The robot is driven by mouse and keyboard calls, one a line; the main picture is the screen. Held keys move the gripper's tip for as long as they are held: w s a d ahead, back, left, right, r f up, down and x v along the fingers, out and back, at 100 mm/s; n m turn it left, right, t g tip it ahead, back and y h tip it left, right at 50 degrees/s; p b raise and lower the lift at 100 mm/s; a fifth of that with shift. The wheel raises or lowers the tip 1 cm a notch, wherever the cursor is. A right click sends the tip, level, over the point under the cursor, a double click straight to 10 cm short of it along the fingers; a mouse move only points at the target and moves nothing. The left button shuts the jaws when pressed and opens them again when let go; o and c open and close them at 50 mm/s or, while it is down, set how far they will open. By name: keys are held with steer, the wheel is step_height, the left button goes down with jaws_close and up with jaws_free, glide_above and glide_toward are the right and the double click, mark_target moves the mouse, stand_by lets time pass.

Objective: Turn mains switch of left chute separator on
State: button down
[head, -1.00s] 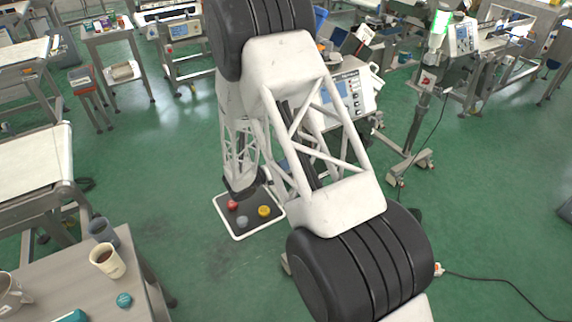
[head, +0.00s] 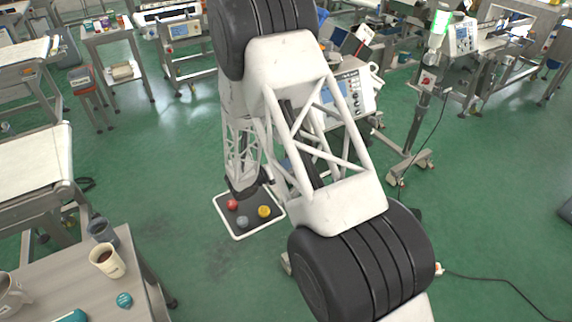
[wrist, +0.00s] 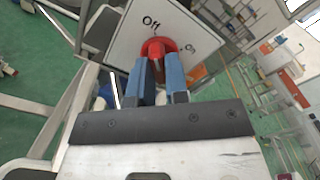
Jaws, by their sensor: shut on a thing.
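In the wrist view, a red rotary switch (wrist: 156,45) sits on a white plate (wrist: 122,42) marked "Off" above it and "On" to its right. My gripper (wrist: 159,66), with two blue fingers, is shut on the red switch, one finger on each side. The fingers cover the switch's lower part, and I cannot tell which mark it points to. In the head view, my gripper and this switch are hidden behind my arm.
In the head view, a machine with a screen (head: 355,88) stands behind my arm. Another red switch (head: 427,81) is on a stand to its right. A table with cups (head: 60,272) is at lower left. A cable lies on the floor at right.

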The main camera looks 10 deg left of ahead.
steer(key=shift+m, duration=0.3)
steer(key=shift+w+m, duration=0.15)
steer(key=shift+m, duration=8.55)
steer(key=c, duration=1.1)
jaws_free()
steer(key=shift+a, duration=0.15)
steer(key=shift+v, duration=3.9)
